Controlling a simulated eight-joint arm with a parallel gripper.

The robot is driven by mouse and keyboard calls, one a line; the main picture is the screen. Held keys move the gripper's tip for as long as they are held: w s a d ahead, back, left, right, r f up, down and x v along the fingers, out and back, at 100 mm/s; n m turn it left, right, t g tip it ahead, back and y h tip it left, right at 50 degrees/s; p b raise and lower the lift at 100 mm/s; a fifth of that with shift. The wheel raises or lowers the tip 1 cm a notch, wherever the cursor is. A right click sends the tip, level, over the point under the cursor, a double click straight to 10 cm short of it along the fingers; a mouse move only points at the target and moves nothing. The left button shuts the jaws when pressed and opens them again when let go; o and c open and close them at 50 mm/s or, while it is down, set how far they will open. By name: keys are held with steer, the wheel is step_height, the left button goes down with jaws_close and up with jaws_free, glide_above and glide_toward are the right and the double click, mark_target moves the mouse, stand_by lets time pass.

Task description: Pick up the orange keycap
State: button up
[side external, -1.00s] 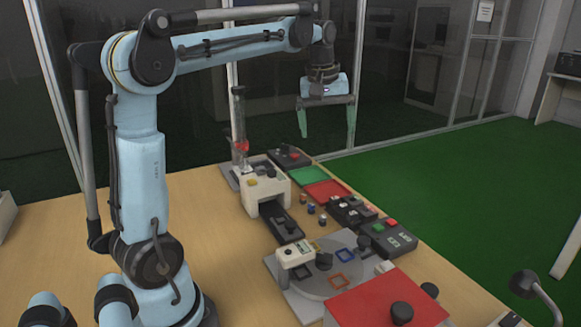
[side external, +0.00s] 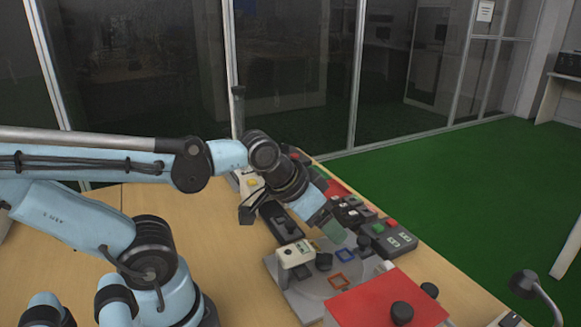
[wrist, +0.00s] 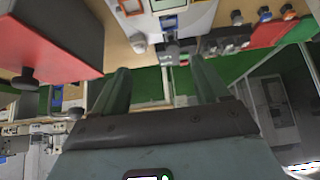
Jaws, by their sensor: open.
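In the wrist view, a small orange piece (wrist: 288,10), which looks like the orange keycap, is at the top right edge beside two other small pieces. In the side external view, my arm hides the spot where these small pieces stood. My gripper (side external: 337,234) has green fingers and is low over the grey plate with the round disc, apart from the orange piece. In the wrist view, my gripper (wrist: 158,76) is open, with a wide gap and nothing held between the fingers.
A red box (side external: 385,308) with a black knob stands at the front right of the bench. A white-topped device (side external: 296,253) is left of my gripper. Black button boxes (side external: 394,238) line the right edge. Bare wood (side external: 220,245) lies to the left.

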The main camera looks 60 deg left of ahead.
steer(key=c, duration=0.4)
steer(key=w+a+r+g, duration=0.1)
steer(key=w+a+g, duration=0.2)
steer(key=w+a, duration=0.5)
steer(key=w+a+r+g, duration=0.1)
steer(key=w+a+g, duration=0.25)
steer(key=a, duration=0.95)
steer(key=a+f, duration=0.4)
steer(key=a, duration=0.3)
steer(key=shift+n+g, duration=0.3)
steer(key=shift+g, duration=0.05)
steer(key=f, duration=0.7)
steer(key=w+f, duration=0.1)
steer(key=f, duration=0.3)
steer(key=shift+d+f, duration=0.1)
steer(key=shift+d, duration=0.05)
